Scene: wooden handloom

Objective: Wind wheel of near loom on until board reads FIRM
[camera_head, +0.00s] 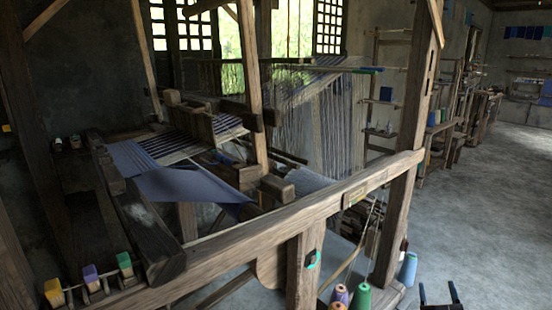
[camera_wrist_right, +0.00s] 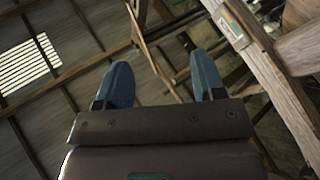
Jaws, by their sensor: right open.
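The near loom (camera_head: 290,215) is a heavy wooden frame with blue-grey cloth (camera_head: 180,185) on it. A small pale board (camera_head: 355,195) is fixed on its front beam; its lettering is too small to read. In the right wrist view a small board (camera_wrist_right: 232,27) shows on a beam, also unreadable. I cannot make out the wheel for certain; a rounded tan piece (camera_head: 268,272) shows partly behind the beam. My right gripper (camera_head: 440,289) is open and empty at the bottom right, apart from the loom. Its blue fingers (camera_wrist_right: 162,75) are spread with nothing between them.
Green, purple and blue thread cones (camera_head: 360,297) stand by the loom's front post. Yellow, purple and green spools (camera_head: 89,276) sit at the lower left. A teal ring (camera_head: 312,259) is on a short post. Open floor (camera_head: 490,200) lies to the right.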

